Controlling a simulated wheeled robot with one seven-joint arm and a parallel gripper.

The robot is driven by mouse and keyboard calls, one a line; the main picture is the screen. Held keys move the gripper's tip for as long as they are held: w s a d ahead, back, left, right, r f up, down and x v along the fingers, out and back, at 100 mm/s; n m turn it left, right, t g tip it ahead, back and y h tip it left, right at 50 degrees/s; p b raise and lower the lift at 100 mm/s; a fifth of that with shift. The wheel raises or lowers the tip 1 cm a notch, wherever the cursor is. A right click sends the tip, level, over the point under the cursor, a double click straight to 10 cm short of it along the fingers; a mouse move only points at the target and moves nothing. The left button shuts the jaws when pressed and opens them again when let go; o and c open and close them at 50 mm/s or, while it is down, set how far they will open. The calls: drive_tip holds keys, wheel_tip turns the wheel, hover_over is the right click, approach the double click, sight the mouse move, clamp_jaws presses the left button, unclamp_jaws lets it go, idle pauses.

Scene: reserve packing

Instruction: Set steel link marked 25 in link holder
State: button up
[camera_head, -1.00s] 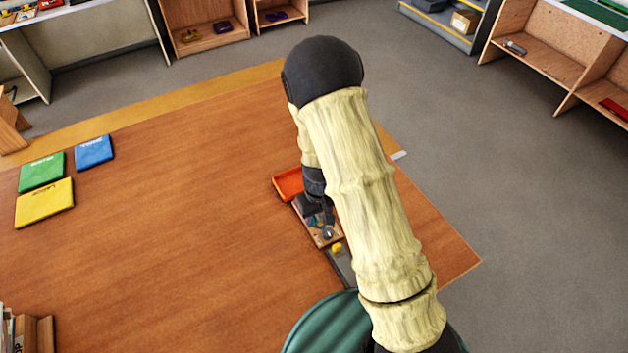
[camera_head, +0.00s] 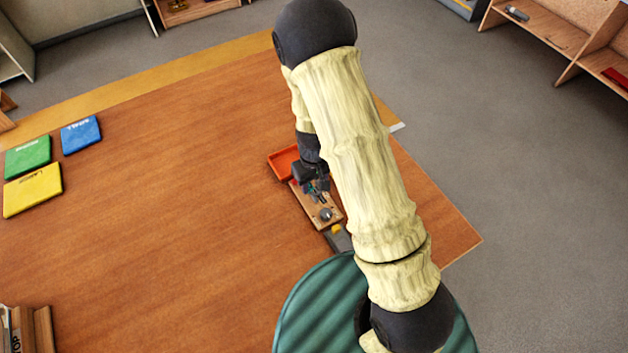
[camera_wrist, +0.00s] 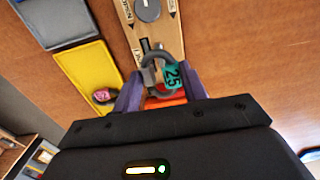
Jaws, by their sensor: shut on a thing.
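My gripper (camera_wrist: 160,92) is shut on a grey steel link (camera_wrist: 152,62) with a teal tag marked 25, seen in the wrist view. The link stands out past the purple fingertips, over a narrow wooden board (camera_wrist: 170,25). The board carries a round grey knob (camera_wrist: 148,9), printed labels and a dark slot. I cannot tell whether the link touches it. In the head view my gripper (camera_head: 316,187) is over the far part of the board (camera_head: 307,206). I cannot tell for certain which part is the link holder.
A red-orange tray (camera_head: 281,164) lies beyond the board. The wrist view shows a yellow tray (camera_wrist: 90,67) holding a pink-tagged piece (camera_wrist: 103,95), beside a grey tray (camera_wrist: 55,22). Green (camera_head: 28,157), blue (camera_head: 81,134) and yellow (camera_head: 32,190) mats lie left. The middle tabletop is clear.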

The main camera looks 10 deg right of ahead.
sight(314, 198)
drive_tip(key=shift+f+b, duration=1.3)
drive_tip(key=shift+f, duration=0.5)
drive_tip(key=shift+f+b, duration=0.85)
drive_tip(key=shift+f, duration=0.15)
idle(1.2)
drive_tip(key=o, duration=1.5)
drive_tip(key=shift+s, duration=0.15)
drive_tip(key=shift+r, duration=0.15)
drive_tip(key=shift+r+p, duration=3.05)
drive_tip(key=shift+r, duration=0.65)
